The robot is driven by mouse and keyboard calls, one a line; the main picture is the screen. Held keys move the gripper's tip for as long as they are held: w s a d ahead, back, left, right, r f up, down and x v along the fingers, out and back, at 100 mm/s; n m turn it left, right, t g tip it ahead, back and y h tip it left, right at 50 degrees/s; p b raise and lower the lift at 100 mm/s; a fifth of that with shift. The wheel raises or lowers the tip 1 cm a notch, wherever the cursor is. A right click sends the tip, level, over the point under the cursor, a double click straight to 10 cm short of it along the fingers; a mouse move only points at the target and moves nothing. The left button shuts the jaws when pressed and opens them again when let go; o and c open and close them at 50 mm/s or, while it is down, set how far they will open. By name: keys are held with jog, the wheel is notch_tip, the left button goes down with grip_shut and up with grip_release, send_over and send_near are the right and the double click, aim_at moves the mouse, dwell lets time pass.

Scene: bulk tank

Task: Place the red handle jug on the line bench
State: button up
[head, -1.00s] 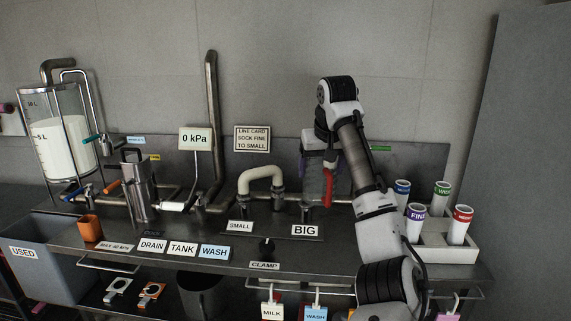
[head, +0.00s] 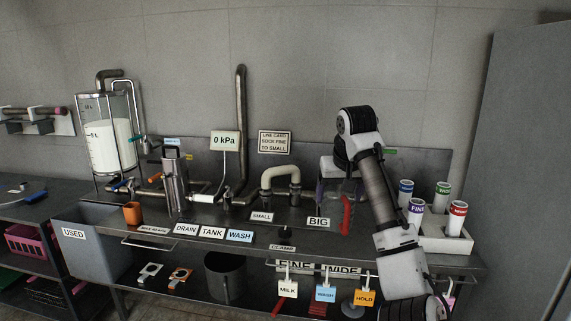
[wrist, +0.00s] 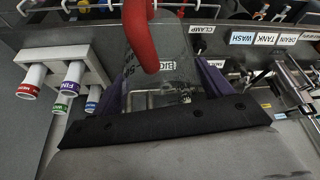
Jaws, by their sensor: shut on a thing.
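The red handle jug shows its curved red handle (head: 346,215) in the head view; its body there is mostly hidden by my arm. In the wrist view the jug's clear body (wrist: 165,72) sits between purple fingers, with the red handle on the camera's near side. My gripper (head: 328,190) is shut on the jug, near the BIG label, over the right half of the line bench (head: 375,252). The bench is a steel top with pipework. I cannot tell whether the jug's base touches it.
A rack (head: 445,240) with several colour-topped tubes stands right of my arm. A curved pipe (head: 281,172) and the BIG label (head: 318,222) are to the left. The CLAMP knob (head: 285,234) is near the front edge. A grey USED bin (head: 95,255) stands at left.

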aim_at(334, 219)
jog(key=f, duration=0.4)
jog(key=s+a+f, duration=0.1)
jog(key=f, duration=0.1)
jog(key=shift+s+a+f, duration=0.1)
jog(key=shift+f, duration=0.2)
jog(key=shift+m, duration=0.5)
jog(key=s+a+f, duration=0.4)
jog(key=s+f, duration=0.2)
jog(key=f, duration=1.1)
jog(key=s+a+f, duration=0.4)
jog(key=s+f, duration=0.3)
jog(key=f, duration=1)
jog(key=s+a+f, duration=0.4)
jog(key=s+f, duration=0.2)
jog(key=f, duration=1.1)
jog(key=shift+s+a+f, duration=0.15)
jog(key=shift+s+f, duration=0.2)
jog(key=shift+f, duration=0.05)
jog(key=shift+w+r, duration=0.2)
jog(key=shift+r, duration=0.05)
jog(key=shift+f, duration=0.1)
